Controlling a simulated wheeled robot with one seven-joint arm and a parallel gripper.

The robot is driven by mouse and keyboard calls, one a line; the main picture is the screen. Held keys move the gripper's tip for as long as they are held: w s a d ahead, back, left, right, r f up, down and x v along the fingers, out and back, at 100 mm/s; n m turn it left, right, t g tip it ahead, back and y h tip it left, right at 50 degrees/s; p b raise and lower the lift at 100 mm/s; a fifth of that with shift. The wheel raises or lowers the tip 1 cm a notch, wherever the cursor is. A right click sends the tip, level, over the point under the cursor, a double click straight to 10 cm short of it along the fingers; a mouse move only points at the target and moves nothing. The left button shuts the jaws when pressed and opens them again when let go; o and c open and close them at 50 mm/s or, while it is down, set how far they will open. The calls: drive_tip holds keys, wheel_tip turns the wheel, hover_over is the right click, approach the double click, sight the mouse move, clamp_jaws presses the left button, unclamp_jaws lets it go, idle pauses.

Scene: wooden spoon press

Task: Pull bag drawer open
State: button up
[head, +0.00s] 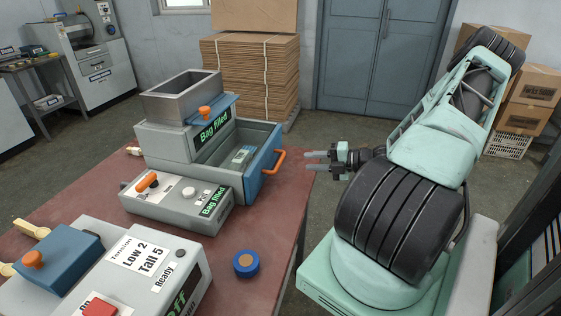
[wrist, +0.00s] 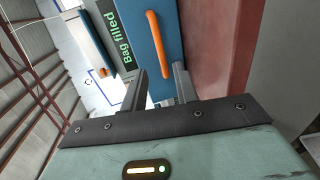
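The bag drawer, a grey box with a blue front (head: 264,163), is slid out of the grey machine (head: 180,145) towards my arm, its inside visible. An orange handle (head: 281,161) is on its front. Inside lies a small grey-green item (head: 242,156). My gripper (head: 306,161) is open and empty, a little to the right of the handle, its fingers pointing at the drawer. In the wrist view the handle (wrist: 158,45) shows upright beyond my two fingers (wrist: 160,72), roughly in line with the gap between them and apparently apart from them.
A control box with an orange knob (head: 174,195) sits in front of the machine on the red table (head: 270,212). A blue tape roll (head: 246,263) lies near the table edge. A larger console (head: 130,255) is at front left.

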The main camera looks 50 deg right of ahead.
sight(280, 160)
drive_tip(key=p+x, duration=0.1)
drive_tip(key=x, duration=1)
drive_tip(key=shift+w+a, duration=0.1)
drive_tip(key=shift+c, duration=0.3)
clamp_jaws()
